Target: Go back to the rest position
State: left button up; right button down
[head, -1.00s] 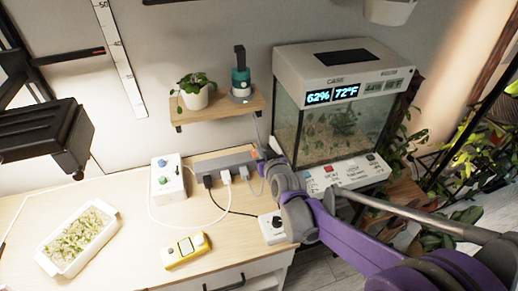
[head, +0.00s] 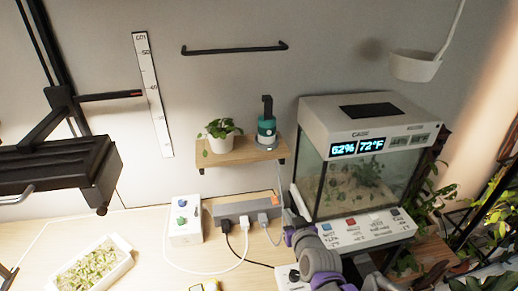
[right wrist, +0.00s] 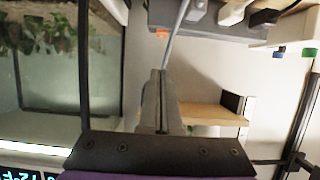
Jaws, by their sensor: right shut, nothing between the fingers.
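My right gripper (head: 290,236) shows low in the head view, in front of the terrarium's lower left corner and right of the power strip (head: 240,208). Its fingertips are hard to make out there. In the right wrist view the gripper (right wrist: 161,75) has its two grey fingers together and empty, with a grey cable passing close to the tips. My left gripper is not in view.
The terrarium (head: 370,120) stands close to my right arm. A white control box (head: 185,222) and a seedling tray (head: 125,262) stand on the table. A white pot (head: 415,66) hangs at upper right.

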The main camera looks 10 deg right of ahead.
jog(key=s+g+p, duration=0.1)
jog(key=s, duration=0.3)
jog(key=s+g+p, duration=0.1)
jog(key=s+g, duration=0.1)
jog(key=s, duration=0.2)
jog(key=s+a+g, duration=0.1)
jog(key=s, duration=0.4)
jog(key=shift+f+g+p, duration=0.15)
jog(key=shift+g+p, duration=0.15)
jog(key=shift+p, duration=0.1)
jog(key=s+d+f+g+p, duration=0.1)
jog(key=s+f+g, duration=0.1)
jog(key=s, duration=1)
jog(key=shift+g+p, duration=0.4)
jog(key=shift+g, duration=0.5)
